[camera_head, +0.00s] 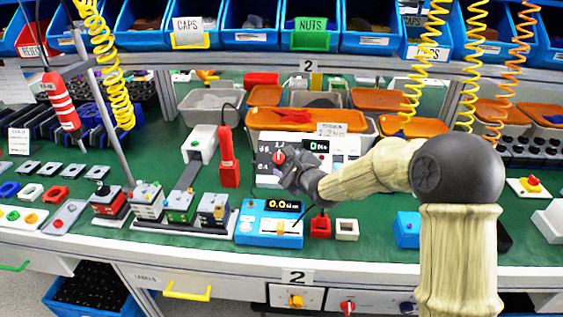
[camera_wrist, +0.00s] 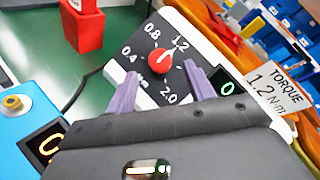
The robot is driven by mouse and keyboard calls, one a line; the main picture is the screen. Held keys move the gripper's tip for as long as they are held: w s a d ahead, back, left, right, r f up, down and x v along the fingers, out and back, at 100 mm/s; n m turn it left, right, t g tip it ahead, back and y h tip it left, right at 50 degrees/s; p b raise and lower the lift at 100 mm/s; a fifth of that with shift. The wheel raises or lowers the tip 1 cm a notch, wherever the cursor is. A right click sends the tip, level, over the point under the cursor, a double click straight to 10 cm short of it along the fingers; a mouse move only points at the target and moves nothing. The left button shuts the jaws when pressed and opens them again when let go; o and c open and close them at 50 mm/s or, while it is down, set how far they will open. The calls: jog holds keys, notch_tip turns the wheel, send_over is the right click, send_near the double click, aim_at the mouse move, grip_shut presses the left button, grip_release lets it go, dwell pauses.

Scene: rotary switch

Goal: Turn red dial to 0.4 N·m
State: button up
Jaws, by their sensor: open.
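The red dial (camera_head: 279,157) sits on the dark face of a white control box at the back middle of the bench. In the wrist view the red dial (camera_wrist: 160,60) has a white mark, and the printed numbers 0.4, 0.8, 1.2 and 2.0 stand around it. The mark appears to point up toward 1.2. My gripper (camera_head: 290,170) is in front of the box. In the wrist view its two purple fingers (camera_wrist: 158,82) are apart, one on each side below the dial, with nothing between them. Contact with the dial cannot be seen.
A card reading "TORQUE 1.2 N·m" (camera_wrist: 275,88) stands at the box's right. A red tool (camera_head: 228,160) stands left of the box. A blue meter (camera_head: 270,224) with a lit display lies in front. Orange-lidded bins (camera_head: 380,100) fill the back.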

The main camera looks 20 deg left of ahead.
aim_at(279, 158)
jog(key=shift+x, duration=1.9)
jog(key=c, duration=1)
jog(key=shift+o, duration=0.2)
